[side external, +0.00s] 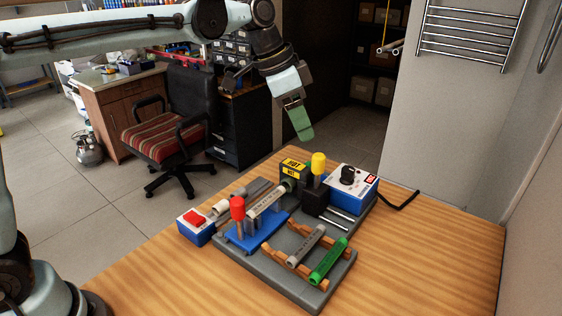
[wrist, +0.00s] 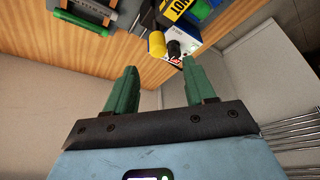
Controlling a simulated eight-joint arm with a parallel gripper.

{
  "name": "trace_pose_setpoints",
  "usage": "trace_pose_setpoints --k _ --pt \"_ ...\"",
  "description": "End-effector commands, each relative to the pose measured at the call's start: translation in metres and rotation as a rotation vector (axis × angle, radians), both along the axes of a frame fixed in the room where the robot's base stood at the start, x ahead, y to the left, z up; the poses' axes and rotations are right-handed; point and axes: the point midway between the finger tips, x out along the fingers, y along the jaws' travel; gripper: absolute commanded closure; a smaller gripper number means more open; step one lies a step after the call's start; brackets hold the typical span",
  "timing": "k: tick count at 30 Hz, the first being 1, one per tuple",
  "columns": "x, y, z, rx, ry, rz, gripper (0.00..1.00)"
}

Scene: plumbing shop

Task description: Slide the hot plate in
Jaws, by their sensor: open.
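The hot plate unit, a dark block with a yellow HOT label (side external: 293,167), stands on the grey base board at the back of the workbench. A yellow-capped handle (side external: 318,165) rises beside it on a black block (side external: 315,203). In the wrist view the yellow cap (wrist: 157,44) and HOT label (wrist: 178,8) show near the top edge, beyond the fingertips. My gripper (side external: 299,125) hangs in the air above and behind the unit, apart from everything. In the wrist view its green fingers (wrist: 160,82) are spread with nothing between them.
A blue-white control box (side external: 350,187) with a black knob and cord stands right of the unit. A blue carriage (side external: 256,233) with a red-capped handle (side external: 237,207), a red-switch box (side external: 195,226), and grey (side external: 307,244) and green (side external: 328,261) pipes on wooden rails are nearer. Bench right is clear.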

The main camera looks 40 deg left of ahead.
Motion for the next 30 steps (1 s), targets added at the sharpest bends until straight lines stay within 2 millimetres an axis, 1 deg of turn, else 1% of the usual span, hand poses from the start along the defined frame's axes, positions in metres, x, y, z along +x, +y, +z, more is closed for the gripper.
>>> trace_pose_setpoints --k 1,3,6,17,20,23,25,30 --pt "-0.002 0.002 0.006 0.000 0.000 0.001 0.45" --pt "-0.004 0.004 0.013 -0.001 0.001 0.002 0.45" --pt "-0.005 0.006 0.019 -0.001 0.001 0.002 0.45" --pt "-0.006 0.006 0.021 0.000 0.000 0.001 0.45" --pt "-0.009 0.009 0.021 0.000 -0.003 0.014 0.45" --pt "-0.019 0.017 0.020 0.000 -0.010 0.059 0.45" --pt "-0.030 0.026 0.018 -0.001 -0.022 0.113 0.45" --pt "-0.068 0.052 0.006 -0.008 -0.060 0.284 0.45"
